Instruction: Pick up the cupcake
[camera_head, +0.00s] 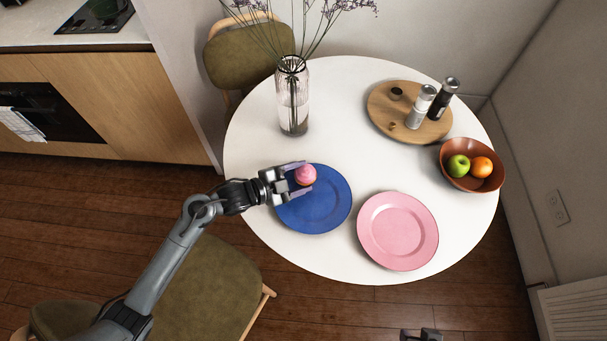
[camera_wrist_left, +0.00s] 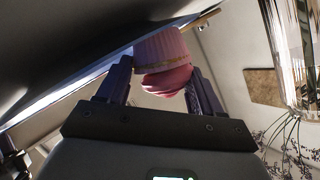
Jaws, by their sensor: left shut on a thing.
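The cupcake (camera_head: 306,173), with pink frosting, is over the upper part of the blue plate (camera_head: 318,212) on the round white table. My left gripper (camera_head: 302,177) reaches in from the left and is shut on the cupcake, one finger on each side. In the left wrist view the cupcake (camera_wrist_left: 163,60) shows its pink wrapper with a gold band, between the two dark fingers. I cannot tell whether its base still touches the plate. My right gripper (camera_head: 421,334) shows only partly at the bottom edge, away from the table.
A pink plate (camera_head: 398,231) lies right of the blue one. A tall glass vase (camera_head: 293,100) with stems stands behind the gripper. A wooden board (camera_head: 382,116) with shakers and a brown fruit bowl (camera_head: 488,183) are at the right. The table's middle is clear.

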